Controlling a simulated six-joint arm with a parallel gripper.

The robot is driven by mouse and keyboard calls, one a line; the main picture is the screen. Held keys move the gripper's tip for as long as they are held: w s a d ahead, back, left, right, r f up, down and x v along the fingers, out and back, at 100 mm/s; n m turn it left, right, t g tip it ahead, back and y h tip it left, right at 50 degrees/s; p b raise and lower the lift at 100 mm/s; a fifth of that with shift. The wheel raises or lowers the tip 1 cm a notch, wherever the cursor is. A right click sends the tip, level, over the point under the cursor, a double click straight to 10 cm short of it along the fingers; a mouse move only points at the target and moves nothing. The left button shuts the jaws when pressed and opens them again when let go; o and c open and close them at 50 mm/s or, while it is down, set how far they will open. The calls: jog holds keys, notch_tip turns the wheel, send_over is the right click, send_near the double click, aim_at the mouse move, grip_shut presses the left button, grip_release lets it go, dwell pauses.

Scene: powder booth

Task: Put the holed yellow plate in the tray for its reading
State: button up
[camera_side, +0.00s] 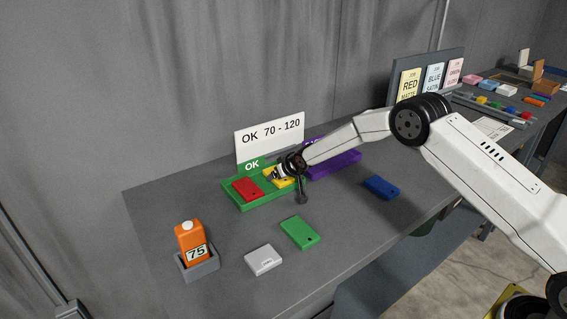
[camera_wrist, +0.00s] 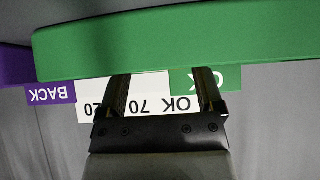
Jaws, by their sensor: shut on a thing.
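The yellow plate (camera_side: 284,183) is at the right end of the green tray (camera_side: 252,205) in the side view, partly hidden by my gripper (camera_side: 278,175). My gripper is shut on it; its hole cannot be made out. A red plate with a small hole (camera_side: 247,189) lies in the tray's left part. In the wrist view, the green tray wall (camera_wrist: 170,45) fills the upper part and hides the fingertips of my gripper (camera_wrist: 162,82) and the plate. Behind the tray stands a white sign (camera_side: 270,132) reading "OK 70 - 120".
A green plate (camera_side: 299,233), a white block (camera_side: 263,260) and a blue plate (camera_side: 381,187) lie on the table. A purple tray (camera_side: 340,166) adjoins on the right.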

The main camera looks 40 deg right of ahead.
jog(key=o, duration=1.3)
jog(key=shift+f, duration=0.1)
jog(key=shift+o, duration=0.2)
jog(key=shift+r, duration=0.25)
jog(key=shift+s+r, duration=0.15)
jog(key=shift+v, duration=1.2)
notch_tip(320, 180, up, 7)
jog(key=shift+s, duration=0.1)
